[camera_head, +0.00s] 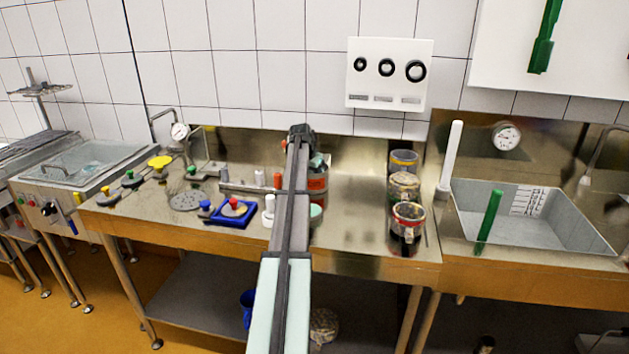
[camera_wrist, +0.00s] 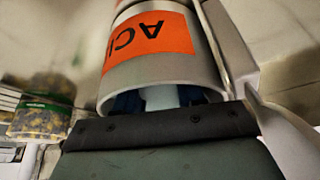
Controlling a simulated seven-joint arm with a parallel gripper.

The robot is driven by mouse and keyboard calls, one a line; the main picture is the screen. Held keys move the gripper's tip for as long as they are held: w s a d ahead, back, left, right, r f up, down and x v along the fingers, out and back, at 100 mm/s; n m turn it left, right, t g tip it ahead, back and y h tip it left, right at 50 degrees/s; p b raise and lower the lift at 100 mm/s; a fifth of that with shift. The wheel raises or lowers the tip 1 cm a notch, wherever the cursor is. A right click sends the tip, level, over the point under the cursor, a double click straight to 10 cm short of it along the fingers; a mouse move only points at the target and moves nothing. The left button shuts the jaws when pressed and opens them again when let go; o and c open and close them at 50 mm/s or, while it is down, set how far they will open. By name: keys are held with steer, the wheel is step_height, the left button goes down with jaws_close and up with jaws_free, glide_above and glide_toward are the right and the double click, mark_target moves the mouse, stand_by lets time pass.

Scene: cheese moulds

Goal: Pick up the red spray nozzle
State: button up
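I cannot say for sure which thing is the red spray nozzle. A small red-topped upright piece (camera_head: 277,180) stands on the steel counter just left of my arm, and a red knob (camera_head: 235,204) sits in a blue tray (camera_head: 214,217) further left. The dark end of my arm, with my gripper (camera_head: 302,135), reaches over the back of the counter. An orange-labelled container (camera_head: 317,184) is partly hidden behind my arm. In the wrist view a pale cylinder with an orange label (camera_wrist: 155,36) is very close, its open rim facing the dark gripper edge. My fingertips are not clear.
Several jars and tins (camera_head: 404,183) stand on the counter right of my arm. A steel sink (camera_head: 535,222) is further right, with a green-handled tool (camera_head: 489,222) leaning in it. A speckled bag or jar (camera_wrist: 45,105) shows left in the wrist view. Counter between arm and jars is clear.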

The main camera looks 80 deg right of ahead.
steer(key=shift+d+f, duration=0.2)
steer(key=shift+f, duration=0.3)
steer(key=shift+c, duration=0.2)
jaws_close()
steer(key=shift+r, duration=0.1)
